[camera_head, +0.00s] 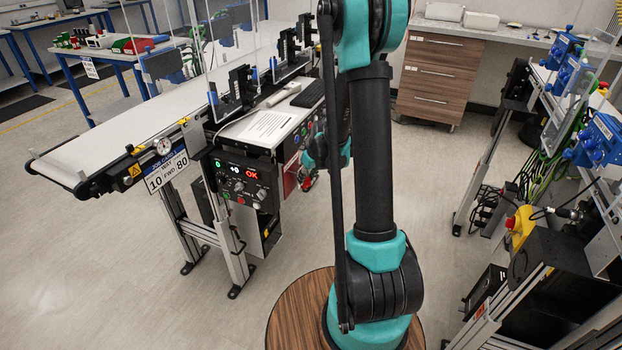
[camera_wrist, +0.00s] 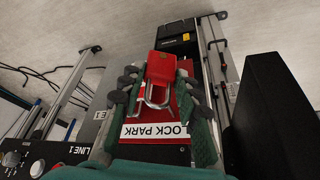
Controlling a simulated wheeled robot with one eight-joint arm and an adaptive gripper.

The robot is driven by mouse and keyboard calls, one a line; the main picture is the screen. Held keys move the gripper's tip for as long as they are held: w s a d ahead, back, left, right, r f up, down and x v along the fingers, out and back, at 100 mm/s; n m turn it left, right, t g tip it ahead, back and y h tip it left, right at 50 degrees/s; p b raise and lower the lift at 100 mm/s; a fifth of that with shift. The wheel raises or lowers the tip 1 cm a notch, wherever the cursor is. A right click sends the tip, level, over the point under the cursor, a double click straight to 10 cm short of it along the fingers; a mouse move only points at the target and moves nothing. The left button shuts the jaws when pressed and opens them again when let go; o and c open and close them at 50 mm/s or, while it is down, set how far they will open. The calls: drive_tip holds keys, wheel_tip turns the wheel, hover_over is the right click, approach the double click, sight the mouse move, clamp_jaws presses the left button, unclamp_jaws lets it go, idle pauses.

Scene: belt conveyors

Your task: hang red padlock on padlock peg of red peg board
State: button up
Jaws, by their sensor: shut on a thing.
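In the wrist view my gripper (camera_wrist: 160,82) is shut on the red padlock (camera_wrist: 164,66). The padlock's red body is toward the top of the picture and its silver shackle (camera_wrist: 149,100) points down it. The red peg board (camera_wrist: 182,106) lies behind the padlock and carries a white LOCK PARK label (camera_wrist: 155,131). The fingers and padlock cover most of the board, and I cannot tell whether the shackle touches a peg.
A control box (camera_head: 243,182) with knobs and a red display sits left of the board. The conveyor belt (camera_head: 110,150) runs above it. A black block (camera_wrist: 275,115) stands close on the right in the wrist view.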

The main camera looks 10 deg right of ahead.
drive_tip(key=shift+w+a+f, duration=0.1)
drive_tip(key=shift+w+a, duration=0.45)
drive_tip(key=shift+a, duration=0.2)
drive_tip(key=shift+w+a+f, duration=0.1)
drive_tip(key=shift+w+a, duration=0.4)
drive_tip(key=shift+a, duration=0.25)
drive_tip(key=shift+w+a+f, duration=0.4)
drive_tip(key=shift+a+f, duration=0.1)
drive_tip(key=o, duration=1.3)
drive_tip(key=shift+c, duration=0.2)
drive_tip(key=v, duration=1.2)
drive_tip(key=s+d+m+h, duration=0.1)
drive_tip(key=s+d+m, duration=0.1)
drive_tip(key=s, duration=1.1)
drive_tip(key=s+d+f+m, duration=0.1)
drive_tip(key=s+m, duration=0.1)
drive_tip(key=s, duration=1.1)
drive_tip(key=shift+s+d+f+m+h, duration=0.25)
drive_tip(key=shift+s+d+m+h, duration=0.05)
drive_tip(key=shift+d+m+h, duration=0.1)
